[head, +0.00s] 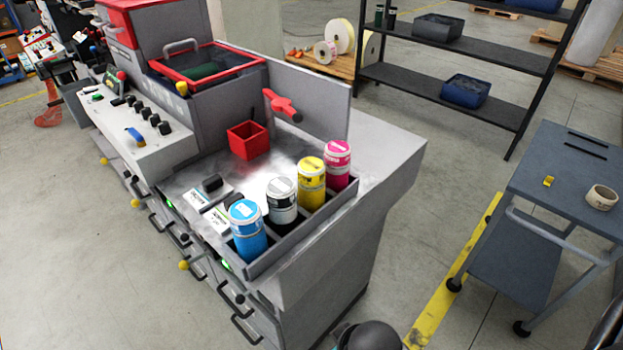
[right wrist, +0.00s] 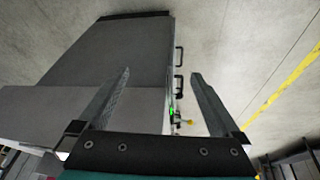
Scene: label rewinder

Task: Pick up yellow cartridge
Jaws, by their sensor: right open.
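The yellow cartridge (head: 311,183) stands upright in a grey tray (head: 304,225) on the machine's worktop in the head view. It is between the magenta cartridge (head: 337,164) at its right and the black-and-white cartridge (head: 282,199) at its left. The cyan cartridge (head: 247,229) is at the tray's near left end. My right gripper (right wrist: 160,75) is open and empty in the right wrist view, with the machine's side (right wrist: 105,55) beyond its fingers. No cartridge shows in that view. My left gripper is not in the frames.
A red box (head: 247,140) sits on the worktop behind the tray. A raised panel (head: 315,100) stands behind it. A blue-grey cart (head: 570,175) with a tape roll (head: 602,197) is at the right. Floor between machine and cart is clear.

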